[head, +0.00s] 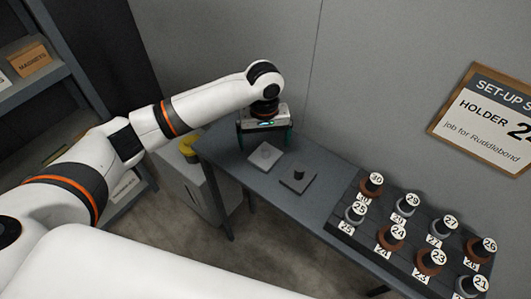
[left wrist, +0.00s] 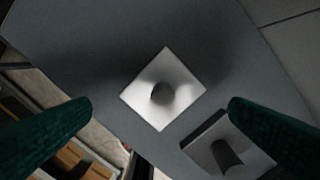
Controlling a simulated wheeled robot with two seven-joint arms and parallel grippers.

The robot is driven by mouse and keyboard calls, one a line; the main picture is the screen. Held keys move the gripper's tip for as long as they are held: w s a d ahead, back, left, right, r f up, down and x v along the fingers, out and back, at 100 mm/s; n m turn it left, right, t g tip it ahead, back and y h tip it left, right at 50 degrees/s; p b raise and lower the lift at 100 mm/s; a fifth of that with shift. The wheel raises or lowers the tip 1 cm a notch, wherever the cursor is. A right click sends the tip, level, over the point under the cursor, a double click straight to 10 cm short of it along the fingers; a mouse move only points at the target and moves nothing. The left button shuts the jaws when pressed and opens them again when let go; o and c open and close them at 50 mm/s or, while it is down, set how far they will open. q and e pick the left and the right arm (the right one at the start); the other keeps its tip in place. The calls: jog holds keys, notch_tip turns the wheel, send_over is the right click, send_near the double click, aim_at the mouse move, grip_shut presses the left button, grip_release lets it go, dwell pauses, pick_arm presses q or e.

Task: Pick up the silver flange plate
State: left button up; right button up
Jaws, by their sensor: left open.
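The silver flange plate (head: 265,155) lies flat on the grey table, a square with a short round stub in its middle. In the left wrist view the silver flange plate (left wrist: 181,86) is turned like a diamond. My left gripper (head: 265,143) is open and empty, pointing down above the table close to the plate. In the left wrist view its two green fingers (left wrist: 160,108) are spread wide, with the plate between and beyond them. A darker square plate with a post (head: 298,178) lies beside the silver one; it also shows in the left wrist view (left wrist: 205,135). My right gripper is not seen.
The table (head: 232,150) stands along a grey wall. A dark rack (head: 372,245) with several numbered holders is at its right. A framed set-up sign (head: 490,118) hangs on the wall. A cabinet with a yellow object (head: 188,148) and shelves (head: 40,88) are at left.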

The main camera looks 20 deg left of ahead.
aim_at(266, 146)
pick_arm(q)
notch_tip(266, 146, down, 5)
jog(key=shift+d+p, duration=0.1)
jog(key=shift+p, duration=0.65)
jog(key=shift+f, duration=0.25)
jog(key=shift+w, duration=0.1)
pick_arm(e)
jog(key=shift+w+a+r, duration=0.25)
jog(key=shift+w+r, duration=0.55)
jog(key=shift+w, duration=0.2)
pick_arm(q)
jog(key=c, duration=0.7)
jog(key=shift+c, duration=0.5)
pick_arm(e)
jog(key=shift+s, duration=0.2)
pick_arm(q)
jog(key=shift+r, duration=0.4)
notch_tip(266, 146, up, 9)
jog(key=shift+r+b, duration=0.1)
jog(key=shift+b, duration=0.7)
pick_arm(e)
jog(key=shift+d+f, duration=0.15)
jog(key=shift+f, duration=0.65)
